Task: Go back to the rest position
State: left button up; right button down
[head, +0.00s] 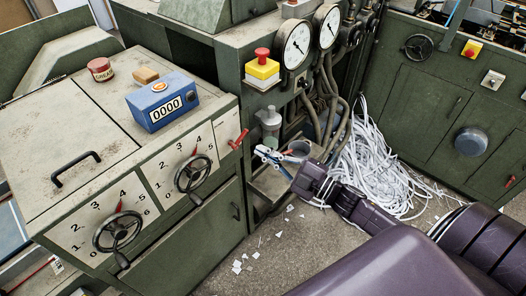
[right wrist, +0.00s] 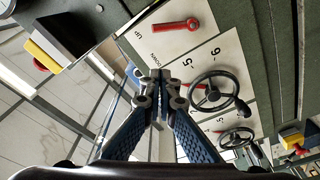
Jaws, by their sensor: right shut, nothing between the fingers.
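My right gripper (head: 268,155) is in the middle of the head view, in front of the green machine's side, with my purple arm reaching in from the lower right. In the right wrist view its blue fingers (right wrist: 160,78) meet at the tips with nothing between them. It appears apart from the red lever (head: 239,139), which also shows in the wrist view (right wrist: 176,25) on an UP/DOWN plate. My left gripper is in neither view.
Two handwheels (head: 193,173) (head: 118,231) stick out from the machine front. White paper strips (head: 372,165) are heaped on the floor. The floor at the lower middle has only scraps.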

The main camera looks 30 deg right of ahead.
jog(key=s+d+f+m+g+h, duration=0.1)
jog(key=s+d+f+m+h, duration=0.15)
jog(key=f, duration=0.75)
jog(key=s+d+f+m+g+h, duration=0.1)
jog(key=d+f+m+g+h, duration=0.2)
jog(key=f, duration=0.8)
jog(key=s+f+m+g+h, duration=0.1)
jog(key=s+f+m, duration=0.1)
jog(key=s+f, duration=0.45)
jog(key=s+f+m+g+h, duration=0.2)
jog(key=s+f+m, duration=0.1)
jog(key=f, duration=0.7)
jog(key=s+a+f+m+g, duration=0.1)
jog(key=s+a+f+g, duration=0.2)
jog(key=s, duration=0.7)
jog(key=s+a+f+m+g, duration=0.1)
jog(key=s+a+f+g, duration=0.2)
jog(key=s+f, duration=0.5)
jog(key=s+a+f+m+g, duration=0.1)
jog(key=s+a+f+g, duration=0.2)
jog(key=s, duration=1)
notch_tip(320, 180, down, 3)
jog(key=shift+s+a+f, duration=0.1)
jog(key=shift+s+a, duration=0.05)
jog(key=shift+s, duration=0.1)
